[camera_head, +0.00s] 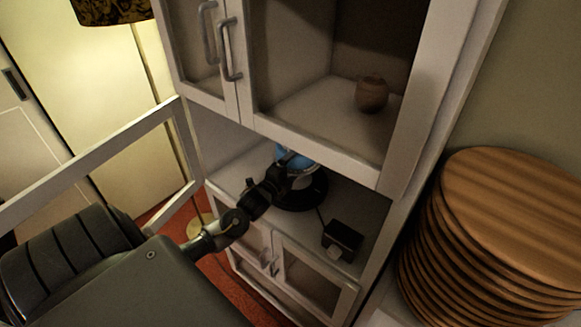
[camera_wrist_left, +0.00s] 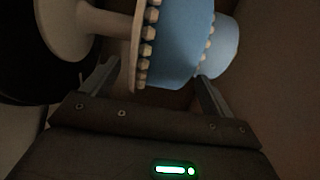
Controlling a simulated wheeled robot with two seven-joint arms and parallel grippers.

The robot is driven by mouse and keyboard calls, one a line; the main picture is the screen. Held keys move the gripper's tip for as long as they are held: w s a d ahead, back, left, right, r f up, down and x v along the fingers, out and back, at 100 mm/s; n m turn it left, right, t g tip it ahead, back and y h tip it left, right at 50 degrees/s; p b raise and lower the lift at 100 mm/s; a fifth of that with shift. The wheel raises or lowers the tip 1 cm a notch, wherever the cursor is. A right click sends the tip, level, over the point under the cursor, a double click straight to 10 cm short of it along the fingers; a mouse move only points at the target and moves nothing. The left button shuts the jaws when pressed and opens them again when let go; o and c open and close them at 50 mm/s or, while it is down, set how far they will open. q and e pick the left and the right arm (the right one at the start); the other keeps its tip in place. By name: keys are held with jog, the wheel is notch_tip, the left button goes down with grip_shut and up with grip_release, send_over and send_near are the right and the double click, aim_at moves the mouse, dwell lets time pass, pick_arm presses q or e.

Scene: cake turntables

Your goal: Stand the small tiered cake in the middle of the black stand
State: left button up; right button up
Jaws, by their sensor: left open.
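The small tiered cake (camera_head: 291,158) is blue with white beading. In the left wrist view the cake (camera_wrist_left: 172,42) appears sideways, on a white pedestal (camera_wrist_left: 108,22). The pedestal's round foot is against the black stand (camera_wrist_left: 20,62); the black stand (camera_head: 312,197) also shows on the cabinet shelf in the head view. I cannot tell how well centred the foot is. My left gripper (camera_head: 275,176) reaches into the cabinet at the cake. In the left wrist view the left gripper (camera_wrist_left: 157,80) is open, its fingers apart beside the cake's tiers; contact is unclear. My right gripper is out of view.
A small black box (camera_head: 342,241) sits on the shelf right of the stand. The shelf above (camera_head: 318,108) holds a brown pot (camera_head: 371,94). An open glazed door (camera_head: 95,160) stands left of my arm. Stacked wooden boards (camera_head: 515,215) are at the right.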

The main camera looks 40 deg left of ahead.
pick_arm(q)
jog(key=shift+r, duration=0.15)
jog(key=s+d+b, duration=0.1)
jog(key=s+b, duration=0.1)
jog(key=s, duration=1)
jog(key=shift+b, duration=0.4)
jog(key=shift+d, duration=0.1)
